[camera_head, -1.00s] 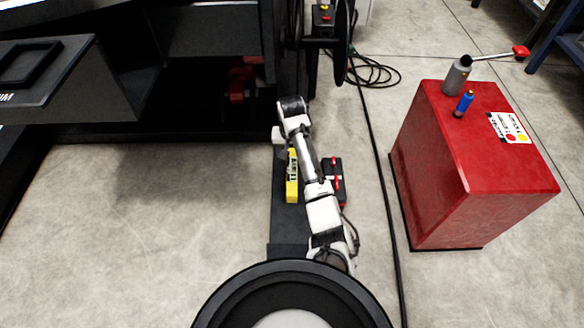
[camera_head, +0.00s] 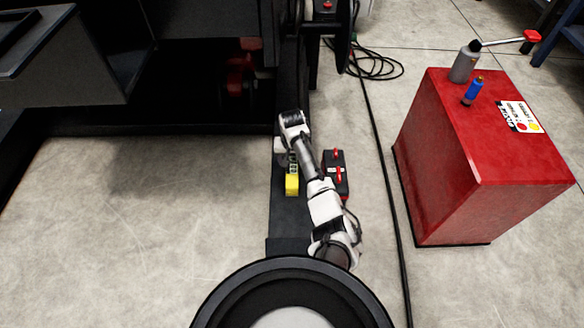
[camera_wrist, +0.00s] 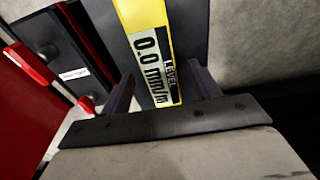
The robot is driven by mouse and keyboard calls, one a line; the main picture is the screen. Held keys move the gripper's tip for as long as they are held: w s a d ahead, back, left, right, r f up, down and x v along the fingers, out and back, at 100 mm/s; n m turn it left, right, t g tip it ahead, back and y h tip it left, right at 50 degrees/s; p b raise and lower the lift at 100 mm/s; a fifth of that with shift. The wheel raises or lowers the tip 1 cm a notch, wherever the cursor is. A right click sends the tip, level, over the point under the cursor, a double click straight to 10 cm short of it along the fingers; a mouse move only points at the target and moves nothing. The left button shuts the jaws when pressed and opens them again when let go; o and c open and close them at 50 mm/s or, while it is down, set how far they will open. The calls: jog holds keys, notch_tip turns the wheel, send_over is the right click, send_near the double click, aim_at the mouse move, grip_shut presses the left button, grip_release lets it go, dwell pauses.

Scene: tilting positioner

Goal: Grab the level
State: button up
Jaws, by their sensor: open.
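The level is a yellow bar with a pale display reading "0.0 mm/m". In the head view the level (camera_head: 292,184) lies on a dark plate (camera_head: 283,222), partly hidden under my arm. In the wrist view the level (camera_wrist: 150,40) runs down from the top edge, its lower end between my fingers. My gripper (camera_wrist: 158,88) is open, with one finger on each side of the level. I cannot tell whether either finger touches it. In the head view my gripper is hidden behind my wrist.
A black box with red handles (camera_head: 336,172) stands just right of the level; it also shows in the wrist view (camera_wrist: 62,45). A red cabinet (camera_head: 460,165) with a grey bottle (camera_head: 464,65) and blue bottle (camera_head: 473,91) stands further right. A black cable (camera_head: 382,180) crosses the floor.

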jog(key=shift+w+f, duration=0.2)
jog(key=shift+f, duration=1)
grip_shut()
